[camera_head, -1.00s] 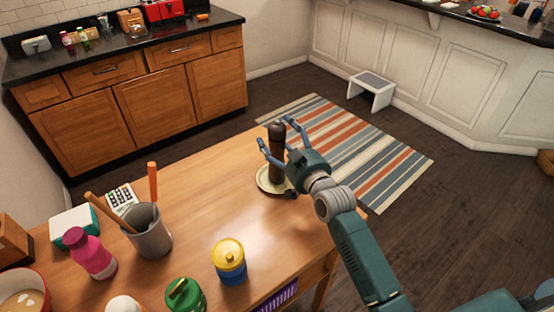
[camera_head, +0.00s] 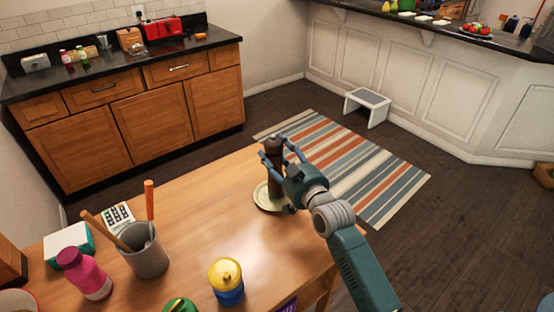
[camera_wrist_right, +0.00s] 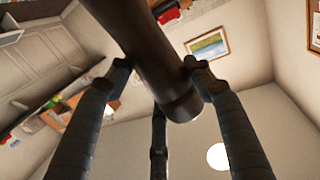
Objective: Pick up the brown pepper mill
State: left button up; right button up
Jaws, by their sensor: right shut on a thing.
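The brown pepper mill (camera_head: 274,187) stands upright at the far right part of the wooden table, over a pale plate (camera_head: 262,199). My right gripper (camera_head: 276,151) is shut on the mill near its top, with fingers on either side of it. In the right wrist view the dark mill (camera_wrist_right: 152,45) runs between the blue-grey fingers (camera_wrist_right: 160,75). I cannot tell whether the mill's base touches the plate. My left gripper is not in view.
A grey utensil cup (camera_head: 145,255), a pink bottle (camera_head: 85,277) and a yellow-and-blue jar (camera_head: 227,283) stand on the table (camera_head: 195,212), left of and nearer than the mill. The table between is clear. A striped rug (camera_head: 350,165) lies beyond.

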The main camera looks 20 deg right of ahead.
notch_tip(320, 180, up, 18)
jog(key=b, duration=0.1)
send_over(279, 148)
jog(key=w, duration=0.2)
notch_tip(279, 148, down, 8)
jog(key=shift+f, duration=0.4)
notch_tip(279, 148, down, 6)
jog(key=b, duration=0.6)
jog(key=shift+a+r, duration=0.1)
jog(key=shift+r, duration=0.15)
